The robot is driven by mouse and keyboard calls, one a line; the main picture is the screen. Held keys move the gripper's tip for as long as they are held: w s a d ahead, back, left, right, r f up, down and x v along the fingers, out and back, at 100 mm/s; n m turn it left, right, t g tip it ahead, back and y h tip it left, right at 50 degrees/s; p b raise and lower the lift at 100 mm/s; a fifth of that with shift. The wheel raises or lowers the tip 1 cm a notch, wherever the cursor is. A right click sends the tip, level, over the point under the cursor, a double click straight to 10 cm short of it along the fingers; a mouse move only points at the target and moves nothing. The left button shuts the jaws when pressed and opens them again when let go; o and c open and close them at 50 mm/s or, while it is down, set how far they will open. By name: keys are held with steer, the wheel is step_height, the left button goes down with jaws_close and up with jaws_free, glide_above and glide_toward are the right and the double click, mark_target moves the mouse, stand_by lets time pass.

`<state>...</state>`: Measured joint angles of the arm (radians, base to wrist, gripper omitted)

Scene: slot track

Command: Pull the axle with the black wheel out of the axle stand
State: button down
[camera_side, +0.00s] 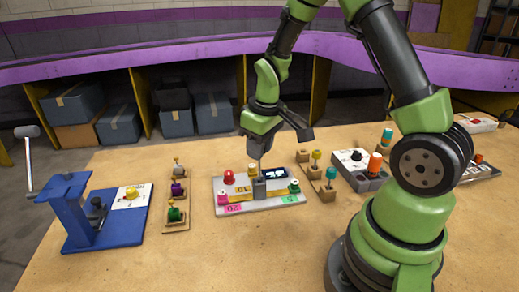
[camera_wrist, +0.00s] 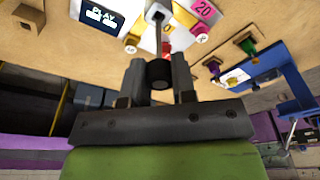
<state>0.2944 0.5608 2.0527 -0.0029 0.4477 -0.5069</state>
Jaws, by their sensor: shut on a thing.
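My gripper (camera_wrist: 160,80) is shut on the black wheel (camera_wrist: 160,70), which sits between its two dark fingers. A thin dark axle runs from the wheel towards a grey upright block (camera_wrist: 155,12). In the side view my gripper (camera_side: 256,146) is above the middle of a light grey board, and the grey block (camera_side: 259,188) stands on that board below it. The axle (camera_side: 259,168) shows as a short upright dark rod between them. The fingers hide the wheel in the side view. I cannot tell how deep the axle's lower end sits in the block.
The grey board (camera_side: 284,202) carries red, pink, yellow and green knobs and a dark display. Small wooden stands with coloured wheels are on both sides. A blue press (camera_side: 76,212) stands at left, and a grey box (camera_side: 357,180) with an orange knob at right. The front table is clear.

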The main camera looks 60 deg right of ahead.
steer(key=shift+r, duration=1.05)
steer(key=shift+r, duration=0.1)
